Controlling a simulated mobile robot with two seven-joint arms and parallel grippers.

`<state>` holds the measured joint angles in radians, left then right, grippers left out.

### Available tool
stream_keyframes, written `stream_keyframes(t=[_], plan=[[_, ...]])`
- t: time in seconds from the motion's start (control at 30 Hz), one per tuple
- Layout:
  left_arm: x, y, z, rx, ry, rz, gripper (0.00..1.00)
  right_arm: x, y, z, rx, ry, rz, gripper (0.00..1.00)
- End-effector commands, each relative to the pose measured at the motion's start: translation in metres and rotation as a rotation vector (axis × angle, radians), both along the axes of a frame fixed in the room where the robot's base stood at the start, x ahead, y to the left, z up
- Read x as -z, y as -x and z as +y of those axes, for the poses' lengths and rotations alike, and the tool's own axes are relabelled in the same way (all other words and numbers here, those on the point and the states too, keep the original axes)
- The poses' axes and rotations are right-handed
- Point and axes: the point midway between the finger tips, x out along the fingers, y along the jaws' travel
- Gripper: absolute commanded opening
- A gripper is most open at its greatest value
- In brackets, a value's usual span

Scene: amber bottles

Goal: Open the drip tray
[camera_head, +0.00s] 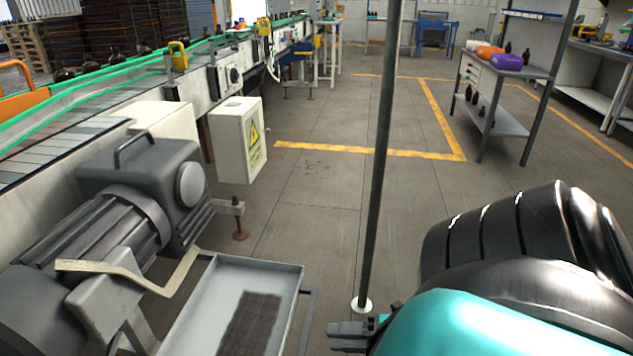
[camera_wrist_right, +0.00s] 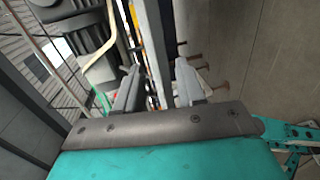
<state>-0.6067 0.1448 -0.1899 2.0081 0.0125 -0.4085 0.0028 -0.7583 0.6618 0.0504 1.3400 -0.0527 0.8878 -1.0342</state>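The drip tray (camera_head: 283,264) is a shallow grey tray with a raised rim, below and right of the grey motor unit in the head view. A dark grid-like patch shows on its floor, and its near end is cut off by the frame. My right gripper (camera_head: 347,336) is right of the tray, its fingers pointing left towards the tray's side. In the wrist view its two fingers (camera_wrist_right: 158,78) stand apart, with long grey bars running behind the gap. I cannot tell whether they touch anything. My left gripper is not in view.
The grey motor (camera_head: 150,190) and a cream bent lever (camera_head: 130,272) stand beside the tray. A thin dark pole (camera_head: 380,160) rises just beyond my right gripper. A warning-marked box (camera_head: 240,140) hangs by the conveyor (camera_head: 90,120). Open floor (camera_head: 310,200) lies beyond.

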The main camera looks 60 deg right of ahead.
Motion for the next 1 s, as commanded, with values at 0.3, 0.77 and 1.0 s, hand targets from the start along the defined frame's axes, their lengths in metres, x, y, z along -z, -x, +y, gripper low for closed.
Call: stream_keyframes(t=[0.3,0.77,1.0], plan=[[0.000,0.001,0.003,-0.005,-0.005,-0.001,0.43,-0.009,0.042,-0.017,0.001,-0.001,0.000,0.39],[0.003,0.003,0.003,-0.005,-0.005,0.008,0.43,-0.009,0.045,-0.019,0.001,0.000,0.000,0.39],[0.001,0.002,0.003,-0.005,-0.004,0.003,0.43,-0.009,0.045,-0.019,0.001,0.000,0.000,0.39]])
